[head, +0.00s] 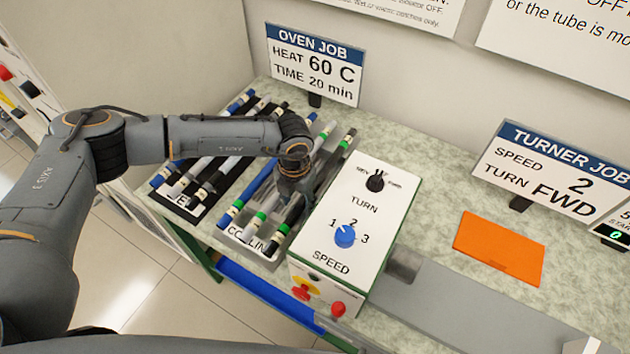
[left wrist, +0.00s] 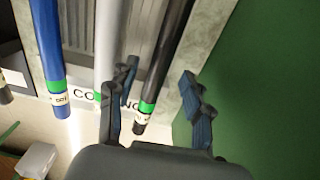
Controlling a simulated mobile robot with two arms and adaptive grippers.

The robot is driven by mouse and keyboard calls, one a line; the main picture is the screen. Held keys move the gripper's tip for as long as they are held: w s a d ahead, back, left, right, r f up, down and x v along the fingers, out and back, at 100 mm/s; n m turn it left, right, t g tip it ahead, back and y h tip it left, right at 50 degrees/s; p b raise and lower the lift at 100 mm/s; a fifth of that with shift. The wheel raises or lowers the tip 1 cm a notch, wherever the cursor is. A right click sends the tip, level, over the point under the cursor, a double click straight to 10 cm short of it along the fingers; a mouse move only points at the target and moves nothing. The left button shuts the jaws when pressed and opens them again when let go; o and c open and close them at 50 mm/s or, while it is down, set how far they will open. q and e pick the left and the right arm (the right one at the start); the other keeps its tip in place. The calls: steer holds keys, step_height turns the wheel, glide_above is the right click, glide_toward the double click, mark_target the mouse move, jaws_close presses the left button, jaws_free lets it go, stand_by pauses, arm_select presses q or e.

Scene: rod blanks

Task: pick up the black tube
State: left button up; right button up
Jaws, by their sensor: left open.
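A black tube (left wrist: 165,62) with a green band and a pale end label lies in the right slot of the cooling rack. In the head view the same tube (head: 290,218) is partly hidden by my gripper. My left gripper (head: 297,190) is over this rack, pointing down. In the left wrist view my left gripper (left wrist: 160,92) is open, with one finger on each side of the black tube's line. I cannot tell the height gap between fingers and tube. Other black tubes (head: 205,187) lie in the left rack. My right gripper is not in view.
A blue tube (left wrist: 47,45) and a grey-white tube (left wrist: 105,45) lie left of the black tube. The turner box (head: 355,215), with knobs on top, stands close to the rack's right. An orange plate (head: 500,248) lies farther right. Signs stand behind.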

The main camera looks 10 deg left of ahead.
arm_select(q)
steer(key=shift+f, duration=1)
jaws_close()
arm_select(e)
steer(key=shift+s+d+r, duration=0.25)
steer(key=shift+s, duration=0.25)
